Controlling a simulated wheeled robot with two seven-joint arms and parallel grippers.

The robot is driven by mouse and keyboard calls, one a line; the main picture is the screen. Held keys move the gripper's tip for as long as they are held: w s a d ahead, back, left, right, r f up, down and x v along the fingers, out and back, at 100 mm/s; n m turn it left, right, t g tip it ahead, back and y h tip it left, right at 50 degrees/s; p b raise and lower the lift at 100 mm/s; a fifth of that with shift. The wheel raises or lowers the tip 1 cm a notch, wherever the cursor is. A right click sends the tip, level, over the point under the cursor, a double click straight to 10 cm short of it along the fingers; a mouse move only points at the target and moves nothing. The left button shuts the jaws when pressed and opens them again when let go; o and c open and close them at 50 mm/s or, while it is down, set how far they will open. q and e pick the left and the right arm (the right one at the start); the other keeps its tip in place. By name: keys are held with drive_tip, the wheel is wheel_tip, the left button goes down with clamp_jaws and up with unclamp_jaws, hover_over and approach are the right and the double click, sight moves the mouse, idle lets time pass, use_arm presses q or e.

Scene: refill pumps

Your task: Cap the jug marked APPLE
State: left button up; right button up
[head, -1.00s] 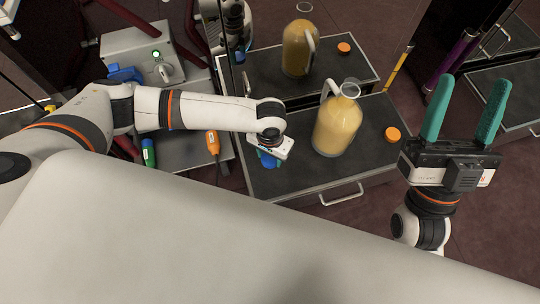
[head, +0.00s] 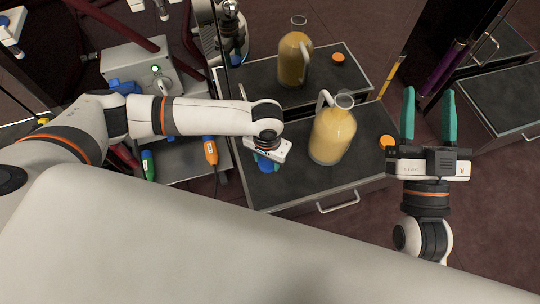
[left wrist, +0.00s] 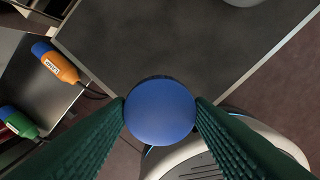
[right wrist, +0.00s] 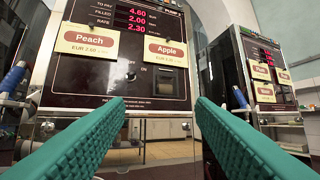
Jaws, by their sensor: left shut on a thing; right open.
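A clear jug (head: 333,137) of yellow liquid stands upright on the dark counter, its mouth uncovered. No marking on it is readable. An orange cap (head: 387,142) lies right of it. My left gripper (head: 266,160), left of the jug, points down and is shut on a round blue cap (left wrist: 160,110), seen clearly in the left wrist view. My right gripper (head: 428,115) is open and empty, fingers up, right of the orange cap.
A glossy panel behind the counter (head: 285,190) appears to mirror the jug (head: 294,58) and orange cap (head: 338,58). Another pump (right wrist: 265,75) stands to the right. A drawer handle (head: 338,203) juts from the counter front.

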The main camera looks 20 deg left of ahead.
use_arm(q)
drive_tip(key=w+a+r, duration=0.2)
drive_tip(key=r, duration=0.5)
drive_tip(key=w+a+r+n, duration=0.1)
drive_tip(key=a+r, duration=0.2)
drive_tip(key=r, duration=0.5)
drive_tip(key=w+a+r+n, duration=0.1)
drive_tip(key=w+a+r, duration=0.1)
drive_tip(key=r, duration=0.6)
drive_tip(key=shift+w+a+r, duration=0.15)
drive_tip(key=shift+w+a, duration=0.05)
drive_tip(key=shift+w, duration=0.1)
